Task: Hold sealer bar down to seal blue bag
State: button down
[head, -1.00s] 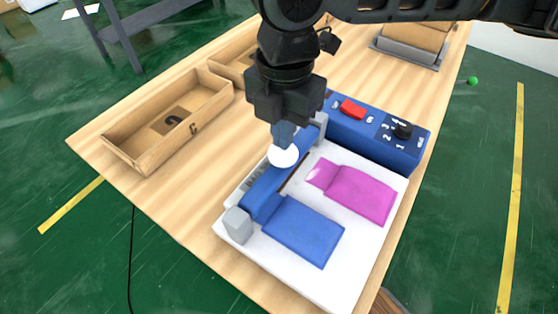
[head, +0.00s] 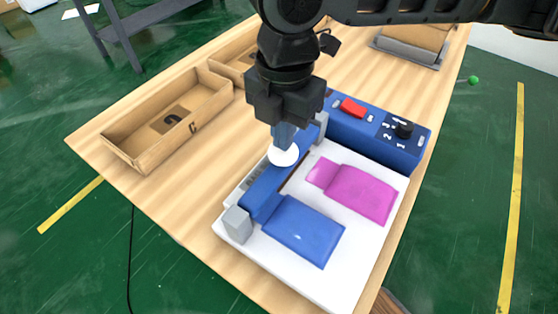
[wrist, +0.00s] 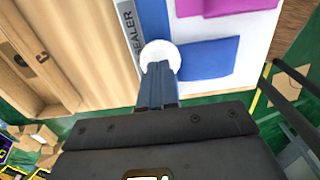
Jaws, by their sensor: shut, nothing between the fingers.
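The sealer (head: 365,252) is a white plate with a blue control box. Its blue sealer bar (head: 264,185) runs along the plate's left side and looks lowered. The blue bag (head: 304,230) lies flat on the plate with its upper left end at the bar. My gripper (head: 284,140) is shut and points down at the bar. Its fingertips meet the white round knob (head: 283,155) on the bar. In the wrist view, the knob (wrist: 160,52) sits at the fingertips and the blue bag (wrist: 207,58) is to the right. The fingertips' exact contact is hard to see.
A pink bag (head: 362,194) lies on the plate beside the blue bag. The control box (head: 378,136) has a red switch (head: 352,108) and a black dial (head: 403,130). An open cardboard box marked C (head: 150,150) stands to the left. Bare wood lies between.

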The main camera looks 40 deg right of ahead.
jog(key=shift+f+b, duration=1.25)
jog(key=shift+f, duration=0.75)
jog(key=shift+s+f, duration=0.1)
jog(key=shift+f, duration=0.1)
dwell(1.6)
jog(key=shift+r, duration=0.15)
jog(key=shift+r+p, duration=4)
jog(key=shift+r, duration=0.6)
jog(key=shift+f, duration=0.1)
